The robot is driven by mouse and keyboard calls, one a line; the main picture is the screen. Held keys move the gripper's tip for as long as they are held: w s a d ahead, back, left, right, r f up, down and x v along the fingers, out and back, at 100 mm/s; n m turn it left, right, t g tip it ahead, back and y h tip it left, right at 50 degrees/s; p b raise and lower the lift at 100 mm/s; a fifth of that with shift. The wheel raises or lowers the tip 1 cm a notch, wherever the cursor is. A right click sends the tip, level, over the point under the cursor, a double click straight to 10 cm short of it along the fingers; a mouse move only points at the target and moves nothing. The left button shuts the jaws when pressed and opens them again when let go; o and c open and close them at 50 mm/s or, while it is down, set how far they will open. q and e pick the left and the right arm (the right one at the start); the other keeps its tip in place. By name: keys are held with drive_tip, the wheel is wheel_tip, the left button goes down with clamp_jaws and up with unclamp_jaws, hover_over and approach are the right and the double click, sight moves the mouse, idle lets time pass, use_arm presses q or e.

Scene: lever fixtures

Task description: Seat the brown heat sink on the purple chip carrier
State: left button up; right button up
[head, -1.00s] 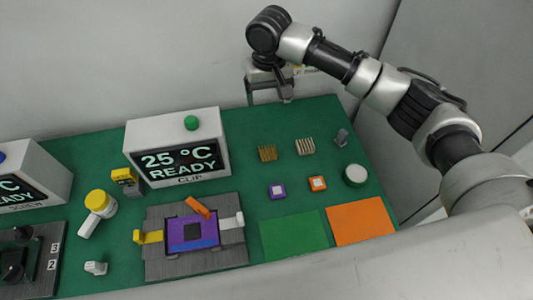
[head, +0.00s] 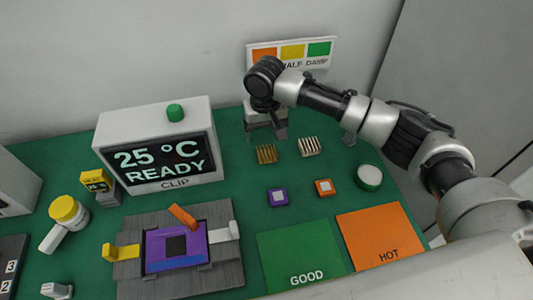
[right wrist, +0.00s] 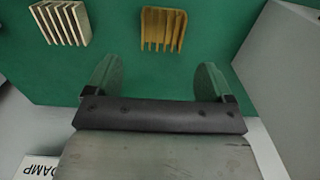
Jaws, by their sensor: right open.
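The brown heat sink (head: 266,154), a small finned block, stands on the green table. It also shows in the right wrist view (right wrist: 163,30), fins toward my gripper. My right gripper (head: 265,134) is open and empty, just behind and above it; in the right wrist view (right wrist: 158,78) the heat sink lies beyond the fingertips, roughly centred between them. Two purple things could be the chip carrier: a purple plate (head: 160,261) with a dark square in the grey clip fixture (head: 225,270), and a small purple square (head: 278,198) with a pale centre. My left gripper is not in view.
A pale finned heat sink (head: 309,146) stands right of the brown one. A small orange square (head: 324,187) and a round green-and-white piece (head: 369,177) lie nearby. The display box (head: 155,120) reads 25 °C READY. Green (head: 300,250) and orange (head: 375,230) mats lie in front.

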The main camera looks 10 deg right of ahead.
sight(266, 148)
drive_tip(key=f, duration=0.3)
drive_tip(key=s+f, duration=0.1)
drive_tip(key=f, duration=0.1)
drive_tip(key=shift+a+f, duration=0.1)
drive_tip(key=shift+f, duration=0.2)
drive_tip(key=c, duration=1)
drive_tip(key=shift+r, duration=0.1)
